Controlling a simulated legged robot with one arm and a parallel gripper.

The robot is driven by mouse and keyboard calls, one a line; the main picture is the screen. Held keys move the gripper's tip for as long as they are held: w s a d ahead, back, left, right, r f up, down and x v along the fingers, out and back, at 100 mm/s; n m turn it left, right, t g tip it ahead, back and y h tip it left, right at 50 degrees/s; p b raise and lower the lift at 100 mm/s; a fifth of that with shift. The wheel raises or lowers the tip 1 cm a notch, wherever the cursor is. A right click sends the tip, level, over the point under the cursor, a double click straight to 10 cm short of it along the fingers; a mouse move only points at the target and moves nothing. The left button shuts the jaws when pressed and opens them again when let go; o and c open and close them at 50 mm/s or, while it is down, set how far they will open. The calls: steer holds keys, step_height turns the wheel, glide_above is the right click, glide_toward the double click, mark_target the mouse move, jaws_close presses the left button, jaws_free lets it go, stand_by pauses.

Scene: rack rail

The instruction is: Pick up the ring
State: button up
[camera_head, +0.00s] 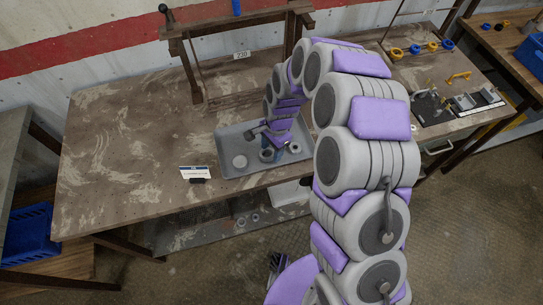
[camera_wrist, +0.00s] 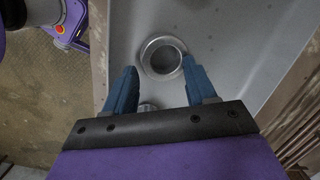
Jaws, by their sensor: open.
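A grey metal ring (camera_wrist: 148,60) lies flat on the floor of a grey tray (camera_wrist: 232,45) in the wrist view. My gripper (camera_wrist: 160,65) has its two blue fingers apart, with the ring at and just beyond the fingertips, between their lines. Nothing is held. A second small round grey piece (camera_wrist: 147,107) shows between the fingers near the palm, partly hidden. In the head view my gripper (camera_head: 276,152) is low over the right part of the tray (camera_head: 225,134). A pale round piece (camera_head: 240,161) lies left of it. Which piece there is the ring, I cannot tell.
The tray stands on a worn wooden bench (camera_head: 120,140), near its front edge. A wooden frame (camera_head: 230,20) rises behind. The bench's left side is clear. Another bench (camera_head: 470,120) at right holds tools and coloured rings.

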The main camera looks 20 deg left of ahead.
mark_target(269, 158)
steer(key=shift+s+a+f, duration=0.3)
steer(key=shift+s+f, duration=0.3)
steer(key=shift+s, duration=0.15)
steer(key=shift+s+d+f, duration=0.1)
steer(key=shift+s+f, duration=0.2)
steer(key=shift+f, duration=0.1)
steer(key=c, duration=0.8)
steer(key=shift+s+d+f+g, duration=0.1)
steer(key=shift+g, duration=0.2)
steer(key=shift+c, duration=0.2)
steer(key=shift+r, duration=0.45)
steer(key=shift+c, duration=1)
steer(key=shift+w+a+r+p, duration=0.15)
steer(key=shift+w+r+p, duration=0.1)
steer(key=shift+r, duration=0.35)
steer(key=shift+w+a+r+p, duration=0.1)
steer(key=shift+r+p, duration=0.1)
steer(key=shift+r, duration=0.4)
jaws_close()
steer(key=shift+s+d+r, duration=0.1)
steer(key=shift+s+r, duration=0.1)
steer(key=s+d+r+p, duration=0.2)
steer(key=s+d, duration=0.7)
steer(key=s, duration=0.2)
steer(key=shift+s+r, duration=0.15)
steer(key=shift+s, duration=0.15)
steer(key=shift+c, duration=0.5)
jaws_free()
steer(key=shift+a, duration=0.2)
